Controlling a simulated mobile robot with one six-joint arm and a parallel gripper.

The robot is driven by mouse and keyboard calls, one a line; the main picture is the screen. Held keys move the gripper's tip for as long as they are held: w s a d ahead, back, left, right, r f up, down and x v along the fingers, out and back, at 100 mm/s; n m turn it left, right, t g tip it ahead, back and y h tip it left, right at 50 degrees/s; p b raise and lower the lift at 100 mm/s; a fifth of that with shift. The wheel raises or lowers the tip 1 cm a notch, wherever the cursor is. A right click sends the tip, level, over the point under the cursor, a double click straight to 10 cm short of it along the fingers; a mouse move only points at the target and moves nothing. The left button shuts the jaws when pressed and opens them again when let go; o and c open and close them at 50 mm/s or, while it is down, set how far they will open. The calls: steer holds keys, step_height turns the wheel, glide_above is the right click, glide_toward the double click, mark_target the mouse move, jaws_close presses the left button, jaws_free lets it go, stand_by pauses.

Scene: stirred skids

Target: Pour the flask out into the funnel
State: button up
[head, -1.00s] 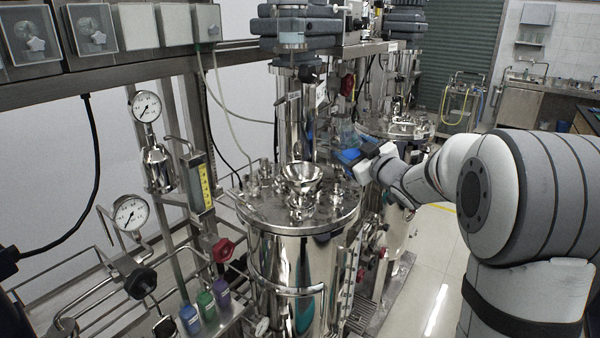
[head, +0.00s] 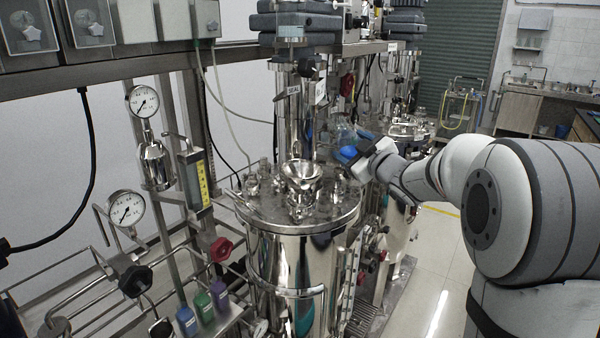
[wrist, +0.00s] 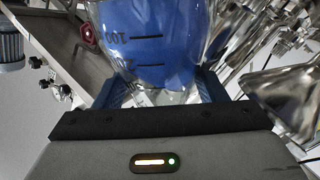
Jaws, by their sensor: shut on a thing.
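The flask (wrist: 150,55) is clear glass with dark graduation marks and blue liquid inside. It fills the upper middle of the wrist view, between the fingers of my gripper (wrist: 155,92), which is shut on it. In the head view the flask (head: 347,150) is small, and my gripper (head: 362,152) holds it above and to the right of the funnel. The funnel (head: 302,174) is shiny metal, its wide mouth facing up, on the lid of the front steel vessel. A metal cone at the right of the wrist view (wrist: 280,95) appears to be the funnel. The flask is apart from it.
The steel vessel (head: 290,255) has fittings around its lid (head: 265,207). A tall polished column (head: 296,120) rises behind the funnel. Gauges and pipes stand at left, with several coloured bottles (head: 203,307) below. A second vessel (head: 400,215) stands behind right.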

steer(key=shift+r, duration=0.1)
stand_by(0.3)
steer(key=shift+a+n+b, duration=0.2)
steer(key=shift+n+b, duration=0.2)
steer(key=shift+s+a+n+b, duration=0.25)
steer(key=shift+n+b, duration=0.15)
steer(key=shift+b, duration=0.15)
steer(key=shift+a+b, duration=0.1)
steer(key=shift+b, duration=0.25)
steer(key=shift+a+f, duration=0.1)
steer(key=shift+f, duration=0.1)
steer(key=shift+s+a+n+b, duration=0.15)
steer(key=shift+a+n+b, duration=0.05)
steer(key=shift+n+b, duration=0.35)
steer(key=shift+r, duration=0.1)
steer(key=shift+a, duration=0.15)
